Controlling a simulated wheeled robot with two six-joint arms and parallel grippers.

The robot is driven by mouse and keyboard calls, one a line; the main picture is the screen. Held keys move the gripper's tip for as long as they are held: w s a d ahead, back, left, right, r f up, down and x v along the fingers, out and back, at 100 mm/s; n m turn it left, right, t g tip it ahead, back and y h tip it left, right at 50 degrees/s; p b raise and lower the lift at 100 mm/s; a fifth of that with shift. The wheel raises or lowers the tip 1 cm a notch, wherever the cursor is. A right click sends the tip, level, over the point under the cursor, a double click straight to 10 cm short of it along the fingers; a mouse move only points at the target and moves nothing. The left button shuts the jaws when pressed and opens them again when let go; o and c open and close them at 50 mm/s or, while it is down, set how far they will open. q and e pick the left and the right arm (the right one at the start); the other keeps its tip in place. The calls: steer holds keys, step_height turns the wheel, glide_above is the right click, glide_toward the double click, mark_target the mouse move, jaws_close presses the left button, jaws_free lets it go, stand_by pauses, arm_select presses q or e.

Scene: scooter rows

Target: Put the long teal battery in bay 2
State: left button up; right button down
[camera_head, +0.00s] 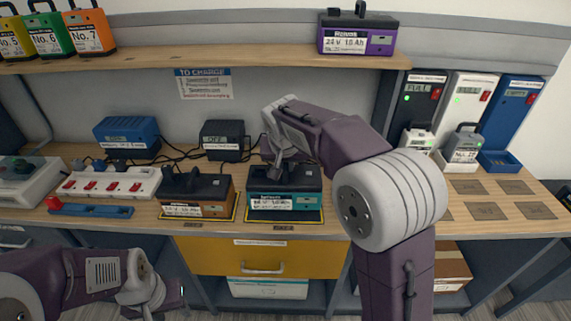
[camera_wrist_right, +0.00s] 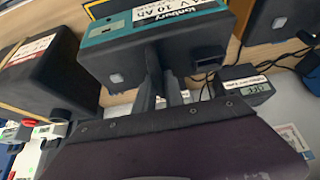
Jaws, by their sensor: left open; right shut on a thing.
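The long teal battery (camera_head: 285,197), dark on top with a white label, is at the right one of two yellow-outlined bays (camera_head: 284,220) on the bench. I cannot tell whether it rests fully down or sits slightly above. The small tags at the bays are too small to read. My right gripper (camera_wrist_right: 166,95) is shut on the battery's handle from above; the battery also fills the top of the right wrist view (camera_wrist_right: 150,45). My left gripper (camera_head: 168,303) is open and empty, low in front of the bench.
An orange battery (camera_head: 197,195) stands in the left bay, close beside the teal one. A power strip (camera_head: 108,184) lies further left. A blue charger (camera_head: 127,138) and a black charger (camera_head: 223,141) stand behind. A purple battery (camera_head: 357,33) is on the shelf. Dark pads (camera_head: 485,211) at right are empty.

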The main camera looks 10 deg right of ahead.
steer(key=shift+r, duration=0.1)
steer(key=shift+a+f+b, duration=0.1)
steer(key=shift+f+b, duration=0.45)
steer(key=shift+f, duration=1.2)
steer(key=shift+s+f, duration=0.1)
steer(key=c, duration=1.4)
jaws_free()
steer(key=shift+s+f, duration=0.1)
steer(key=shift+c, duration=0.2)
steer(key=p+v, duration=0.2)
steer(key=v, duration=1)
